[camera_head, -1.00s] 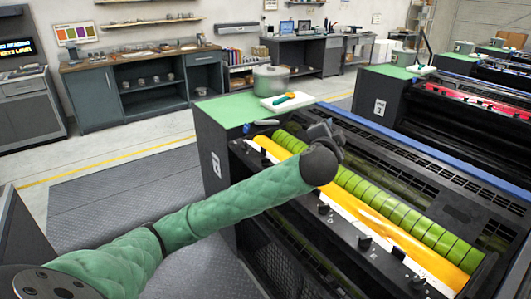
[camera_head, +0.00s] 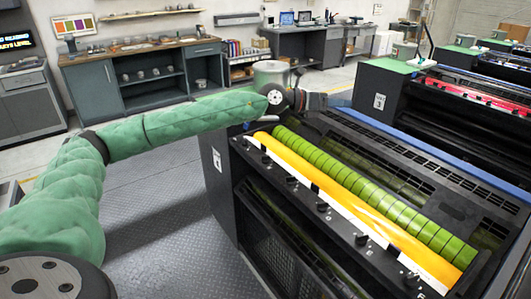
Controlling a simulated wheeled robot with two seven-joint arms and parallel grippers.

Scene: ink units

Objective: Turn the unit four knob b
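Unit four (camera_head: 217,160) is the nearest dark press, with a "4" label on its end. A row of small black knobs runs along its front ledge beside the yellow ink roller. They include knobs at the near end (camera_head: 410,281), lower middle (camera_head: 361,239), middle (camera_head: 322,207) and upper middle (camera_head: 291,181). My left gripper (camera_head: 312,101) is over the unit's far left end, apart from these knobs. Its fingers are too small and dark to tell open or shut. My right gripper is out of view.
A grey pot (camera_head: 271,70) stands behind my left wrist, partly hidden. A green ribbed roller (camera_head: 370,195) lies beside the yellow roller (camera_head: 350,205). A blue rail (camera_head: 430,150) edges the unit's far side. Unit three (camera_head: 379,101) stands beyond. The space above the knobs is clear.

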